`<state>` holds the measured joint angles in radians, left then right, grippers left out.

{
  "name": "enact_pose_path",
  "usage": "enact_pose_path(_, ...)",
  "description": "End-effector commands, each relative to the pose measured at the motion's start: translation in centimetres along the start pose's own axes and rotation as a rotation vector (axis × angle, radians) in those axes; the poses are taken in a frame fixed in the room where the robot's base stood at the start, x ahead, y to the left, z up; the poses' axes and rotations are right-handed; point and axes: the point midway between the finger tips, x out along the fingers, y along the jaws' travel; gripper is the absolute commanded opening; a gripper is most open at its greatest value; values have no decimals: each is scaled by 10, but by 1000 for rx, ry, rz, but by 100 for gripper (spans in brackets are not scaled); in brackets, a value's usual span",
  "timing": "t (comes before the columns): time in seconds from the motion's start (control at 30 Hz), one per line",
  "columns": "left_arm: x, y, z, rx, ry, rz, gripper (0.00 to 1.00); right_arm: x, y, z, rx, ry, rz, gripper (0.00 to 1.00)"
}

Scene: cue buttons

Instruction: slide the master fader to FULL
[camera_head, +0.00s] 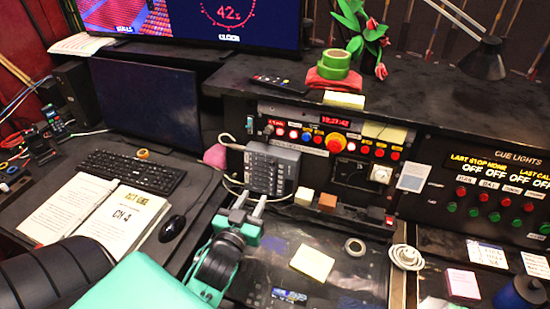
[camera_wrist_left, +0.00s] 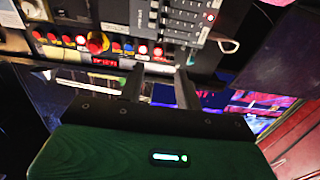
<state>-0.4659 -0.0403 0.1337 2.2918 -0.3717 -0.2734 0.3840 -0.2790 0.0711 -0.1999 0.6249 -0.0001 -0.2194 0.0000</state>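A grey box with rows of small faders (camera_head: 272,168) leans against the console front, left of the button panel. It also shows upside down at the top of the left wrist view (camera_wrist_left: 178,22). Which fader is the master, and where it stands, is too small to tell. My left gripper (camera_head: 251,200) is just below and in front of this box in the head view. Its two fingers are apart with nothing between them, and they also show in the left wrist view (camera_wrist_left: 160,78). My right gripper is not in view.
A panel with coloured buttons (camera_head: 333,142) and a red clock display is right of the box. Sticky notes (camera_head: 312,262) and a tape roll (camera_head: 355,246) lie on the desk. A keyboard (camera_head: 132,172), mouse (camera_head: 172,228) and open script are left. A cable loops beside the box.

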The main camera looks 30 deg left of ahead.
Motion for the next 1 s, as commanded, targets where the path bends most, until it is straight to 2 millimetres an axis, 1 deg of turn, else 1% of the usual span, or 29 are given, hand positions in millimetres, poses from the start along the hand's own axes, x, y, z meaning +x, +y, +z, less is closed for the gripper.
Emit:
enact_pose_path(0.07,5,0,-2,1,2,1,35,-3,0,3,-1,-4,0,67)
enact_pose_path(0.17,16,0,-3,2,2,1,35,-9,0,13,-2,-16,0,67)
enact_pose_path(0.3,39,0,-4,1,1,1,35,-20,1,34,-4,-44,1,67)
enact_pose_path(0.4,57,0,-4,1,1,1,35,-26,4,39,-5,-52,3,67)
enact_pose_path(0.5,75,0,-4,2,1,1,35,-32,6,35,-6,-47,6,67)
enact_pose_path(0.73,113,0,-3,2,-1,0,35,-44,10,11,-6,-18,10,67)
enact_pose_path(0.9,130,0,-1,0,-1,0,35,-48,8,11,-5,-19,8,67)
enact_pose_path(1.0,135,0,0,1,-1,0,35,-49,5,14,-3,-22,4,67)
